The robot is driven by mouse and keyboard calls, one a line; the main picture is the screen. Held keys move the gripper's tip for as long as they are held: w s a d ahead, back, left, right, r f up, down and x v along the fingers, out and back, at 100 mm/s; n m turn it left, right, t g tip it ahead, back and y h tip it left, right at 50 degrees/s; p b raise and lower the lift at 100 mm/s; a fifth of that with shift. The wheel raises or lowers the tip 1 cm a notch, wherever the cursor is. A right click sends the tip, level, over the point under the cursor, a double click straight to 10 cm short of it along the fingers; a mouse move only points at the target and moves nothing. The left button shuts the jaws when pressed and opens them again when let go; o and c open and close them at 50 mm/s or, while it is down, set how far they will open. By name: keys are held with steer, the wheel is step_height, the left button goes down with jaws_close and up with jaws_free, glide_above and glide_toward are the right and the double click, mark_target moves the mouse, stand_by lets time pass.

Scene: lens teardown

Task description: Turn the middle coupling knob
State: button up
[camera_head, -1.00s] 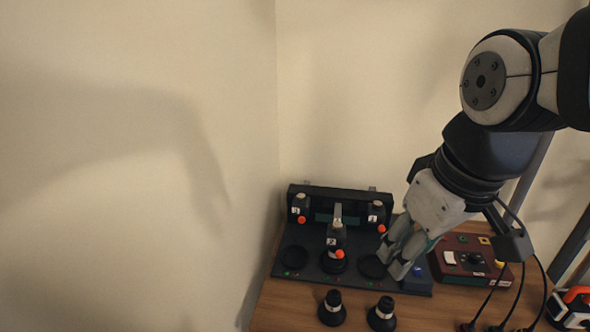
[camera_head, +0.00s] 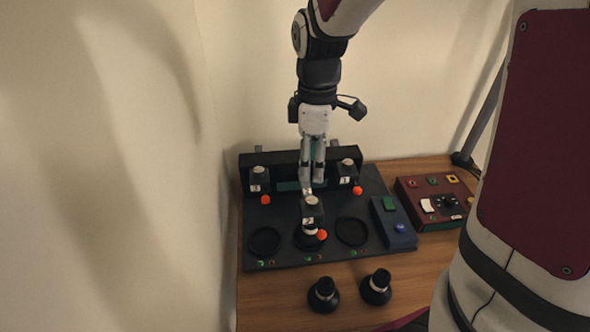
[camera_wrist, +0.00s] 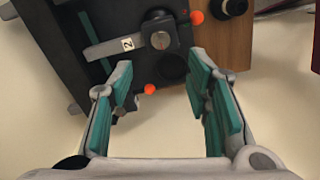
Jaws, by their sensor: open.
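The middle coupling knob (camera_head: 312,213), a dark block with a pale top, a label reading 2 and an orange ball beside it, stands on the dark coupling panel (camera_head: 285,258). In the wrist view the 2-labelled coupling shows a pale bar (camera_wrist: 105,50) and a round metal top (camera_wrist: 161,40). My gripper (camera_head: 312,187) points down, just behind the middle knob in the head view. In the wrist view my gripper (camera_wrist: 160,72) is open and empty. Its fingertips appear to either side of the coupling's lower part; I cannot tell their height above it.
A raised back wall (camera_head: 275,160) lies behind. A red control box (camera_head: 411,190) is at the right. Two black knobbed pieces (camera_head: 323,295) (camera_head: 376,287) stand in front.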

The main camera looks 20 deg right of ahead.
mark_target(311, 200)
step_height(311, 200, down, 11)
steer(key=shift+r, duration=0.15)
steer(key=shift+s, duration=0.1)
steer(key=shift+c, duration=0.3)
jaws_close()
